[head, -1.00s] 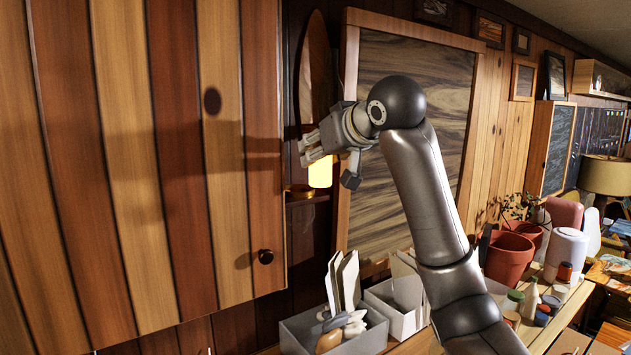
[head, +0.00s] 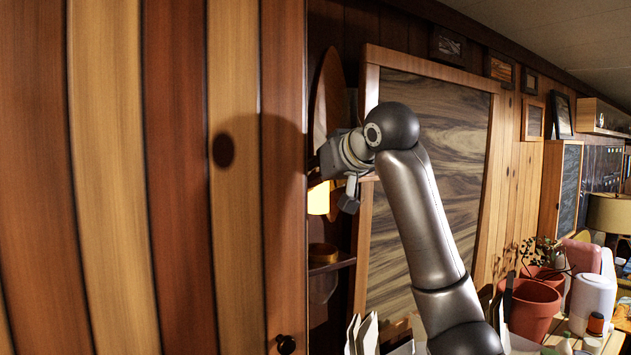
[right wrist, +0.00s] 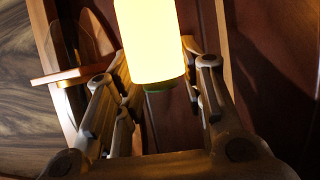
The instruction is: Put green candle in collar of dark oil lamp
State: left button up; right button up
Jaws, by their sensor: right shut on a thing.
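My right gripper (head: 330,165) is in the head view, partly hidden behind the wooden door edge. It is shut on a glowing yellow-white cylinder, which seems to be the candle (head: 318,198). In the right wrist view the candle (right wrist: 150,40) stands between the fingers of the right gripper (right wrist: 155,62), with a green edge at its lower end. The lamp body cannot be made out clearly. My left gripper is not in view.
A framed dark panel (head: 440,150) stands behind my arm. Red pots (head: 533,305) and a white jar (head: 592,300) stand at right. The wrist view shows a wooden shelf (right wrist: 68,76).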

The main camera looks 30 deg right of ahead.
aim_at(323, 212)
jog(key=shift+s+r, duration=0.1)
jog(key=shift+s, duration=0.15)
jog(key=shift+w+f, duration=0.25)
jog(key=shift+f, duration=0.05)
jog(key=shift+f+b, duration=0.85)
jog(key=shift+f, duration=0.1)
jog(key=shift+f+b, duration=0.3)
jog(key=shift+f, duration=0.05)
notch_tip(323, 212, down, 4)
jog(key=b, duration=0.3)
jog(key=shift+f, duration=0.55)
pick_arm(q)
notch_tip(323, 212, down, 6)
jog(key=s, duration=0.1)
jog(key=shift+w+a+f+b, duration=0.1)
jog(key=shift+b, duration=0.35)
pick_arm(e)
jog(key=shift+f, duration=0.25)
